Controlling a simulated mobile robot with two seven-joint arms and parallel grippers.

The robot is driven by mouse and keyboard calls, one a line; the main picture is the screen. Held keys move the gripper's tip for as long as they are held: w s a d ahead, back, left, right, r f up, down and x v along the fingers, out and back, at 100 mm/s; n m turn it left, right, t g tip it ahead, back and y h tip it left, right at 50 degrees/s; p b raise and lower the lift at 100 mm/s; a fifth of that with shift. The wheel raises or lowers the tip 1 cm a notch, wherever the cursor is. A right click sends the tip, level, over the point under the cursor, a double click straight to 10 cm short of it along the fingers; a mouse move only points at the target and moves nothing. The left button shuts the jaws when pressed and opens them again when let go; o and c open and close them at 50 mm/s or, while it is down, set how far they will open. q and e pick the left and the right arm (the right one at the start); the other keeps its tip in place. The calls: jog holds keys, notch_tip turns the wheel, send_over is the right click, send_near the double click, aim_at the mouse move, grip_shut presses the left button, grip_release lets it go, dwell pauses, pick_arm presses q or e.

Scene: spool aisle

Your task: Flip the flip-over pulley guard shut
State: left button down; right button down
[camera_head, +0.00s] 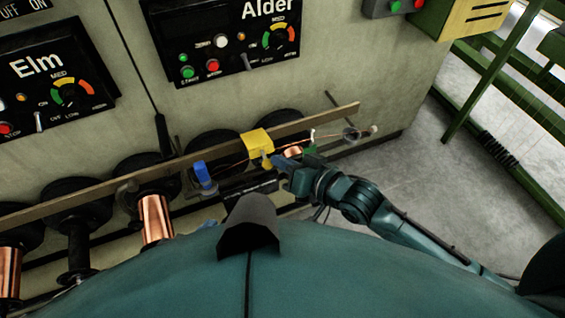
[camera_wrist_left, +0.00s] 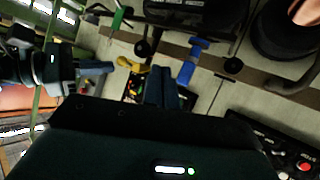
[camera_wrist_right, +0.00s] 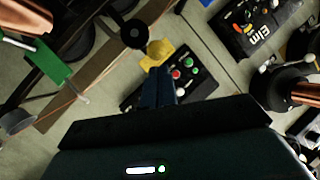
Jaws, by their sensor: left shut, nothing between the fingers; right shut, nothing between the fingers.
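The yellow pulley guard (camera_head: 257,142) is at the wooden rail below the Alder panel, with a small yellow tab at its lower right. In the right wrist view the yellow guard (camera_wrist_right: 158,52) lies just beyond my fingertips, beside a black round part (camera_wrist_right: 130,33). It also shows small in the left wrist view (camera_wrist_left: 131,64). My right gripper (camera_head: 278,163) is shut and empty, close to the tab; contact cannot be told. My left gripper (camera_wrist_left: 162,75) is shut and empty; in the head view it is mostly hidden by my body.
A blue part (camera_head: 203,176) is left of the guard and a green part (camera_head: 309,150) right of it. Copper wire runs along the long wooden rail (camera_head: 90,193). Copper spools (camera_head: 155,218) stand at left. Green railing (camera_head: 510,90) is at right, with open floor before it.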

jog(key=shift+a+f, duration=0.15)
jog(key=shift+f, duration=0.05)
pick_arm(q)
jog(key=shift+s+f, duration=0.1)
jog(key=shift+s, duration=0.05)
jog(key=shift+s+a+r+t+b, duration=0.1)
jog(key=shift+a+r+t+b, duration=0.35)
jog(key=shift+b, duration=0.75)
pick_arm(e)
jog(key=shift+t+y, duration=0.3)
jog(key=shift+t, duration=0.2)
notch_tip(320, 180, down, 5)
jog(key=shift+s+r, duration=0.1)
jog(key=shift+s, duration=0.05)
